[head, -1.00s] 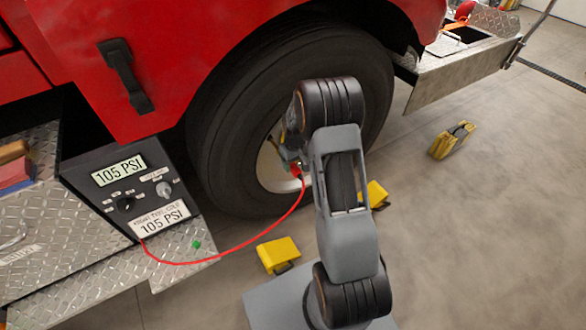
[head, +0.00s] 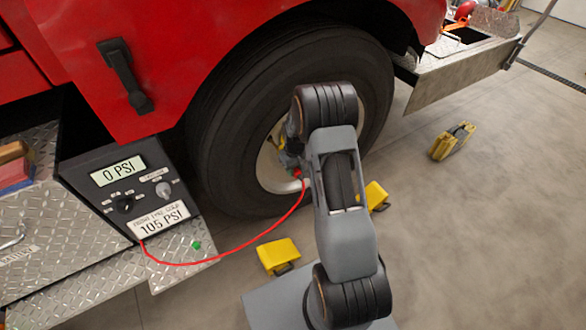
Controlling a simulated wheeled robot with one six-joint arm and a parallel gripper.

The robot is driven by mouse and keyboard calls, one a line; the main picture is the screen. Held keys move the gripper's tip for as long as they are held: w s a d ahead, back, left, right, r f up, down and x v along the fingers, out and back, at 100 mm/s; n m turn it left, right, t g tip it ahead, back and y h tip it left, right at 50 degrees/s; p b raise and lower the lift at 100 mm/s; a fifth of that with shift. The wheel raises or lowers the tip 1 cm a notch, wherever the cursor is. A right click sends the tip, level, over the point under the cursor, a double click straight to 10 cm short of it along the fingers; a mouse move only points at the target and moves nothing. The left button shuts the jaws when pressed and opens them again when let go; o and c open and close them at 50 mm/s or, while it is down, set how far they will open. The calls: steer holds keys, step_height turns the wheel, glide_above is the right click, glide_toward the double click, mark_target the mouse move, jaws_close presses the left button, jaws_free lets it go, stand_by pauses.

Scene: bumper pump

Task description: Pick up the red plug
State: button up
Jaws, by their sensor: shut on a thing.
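The red plug (head: 297,173) is at the end of a thin red hose, in front of the wheel's pale rim. It is small and partly hidden by my arm. My gripper (head: 291,161) is at the wheel, shut on the red plug. The fingers are mostly hidden behind my wrist. The red hose (head: 232,261) sags from the plug down to the pump panel (head: 128,190) at left. The panel's upper display reads 0 PSI and its lower label reads 105 PSI. Whether the plug touches the wheel's valve cannot be seen.
The black tyre (head: 230,130) of the red truck stands close behind my gripper. Yellow chocks lie on the floor, one (head: 279,256) in front and one (head: 376,195) beside my arm. A yellow case (head: 452,140) stands at right. A small green cap (head: 196,245) sits on the metal step.

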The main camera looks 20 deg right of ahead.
jaws_close()
steer(key=shift+r, duration=0.1)
steer(key=shift+r, duration=0.55)
steer(key=s+a+r+p, duration=0.2)
steer(key=s+a+r, duration=0.8)
steer(key=r, duration=0.2)
steer(key=s, duration=0.6)
steer(key=shift+d+f, duration=0.15)
steer(key=shift+d, duration=0.05)
stand_by(0.6)
